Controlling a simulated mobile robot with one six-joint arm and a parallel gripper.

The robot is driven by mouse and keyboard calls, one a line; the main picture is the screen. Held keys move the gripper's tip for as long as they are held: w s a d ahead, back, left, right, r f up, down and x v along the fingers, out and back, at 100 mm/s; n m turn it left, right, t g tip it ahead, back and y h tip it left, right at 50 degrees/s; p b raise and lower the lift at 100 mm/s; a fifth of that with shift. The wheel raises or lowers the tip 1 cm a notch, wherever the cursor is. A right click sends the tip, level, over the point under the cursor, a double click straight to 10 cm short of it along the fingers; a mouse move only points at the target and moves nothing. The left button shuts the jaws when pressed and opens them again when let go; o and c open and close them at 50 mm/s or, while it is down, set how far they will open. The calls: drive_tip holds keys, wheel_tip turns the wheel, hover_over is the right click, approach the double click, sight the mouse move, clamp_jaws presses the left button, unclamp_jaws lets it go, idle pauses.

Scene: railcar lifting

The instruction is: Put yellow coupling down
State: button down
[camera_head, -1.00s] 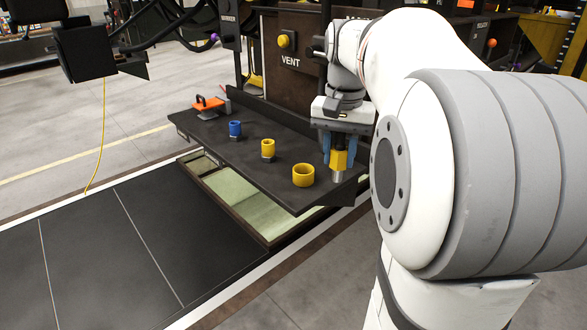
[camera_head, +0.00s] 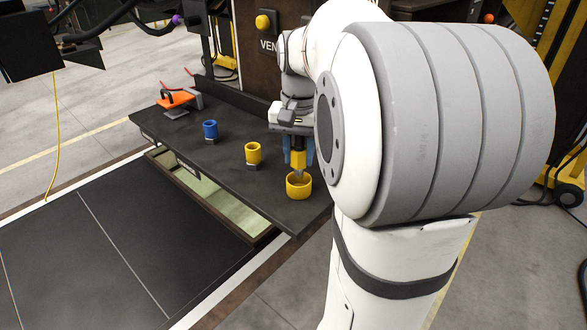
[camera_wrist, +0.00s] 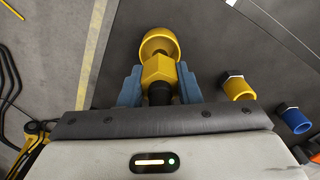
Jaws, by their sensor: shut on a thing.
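My gripper (camera_head: 299,152) has its blue fingers shut on the yellow coupling (camera_head: 299,159), a hexagonal yellow piece with a silvery lower end. The coupling is upright, directly over the wide yellow cup (camera_head: 299,188) near the table's right end. Its lower end is at the cup's mouth; I cannot tell how far inside it is. In the wrist view the coupling (camera_wrist: 158,69) sits between the fingers (camera_wrist: 159,88), and the yellow cup (camera_wrist: 160,41) shows just beyond it, partly covered.
The dark table (camera_head: 225,165) also holds a smaller yellow socket (camera_head: 253,153), a blue socket (camera_head: 210,130) and an orange tool (camera_head: 175,97). A dark panel with a yellow button (camera_head: 263,22) stands behind. The table top between the sockets is clear.

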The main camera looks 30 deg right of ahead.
sight(300, 166)
drive_tip(key=shift+s+d+f, duration=0.1)
drive_tip(key=shift+f, duration=1.65)
drive_tip(key=shift+f, duration=0.1)
drive_tip(key=shift+f, duration=0.15)
drive_tip(key=c, duration=1.1)
unclamp_jaws()
drive_tip(key=shift+o, duration=0.2)
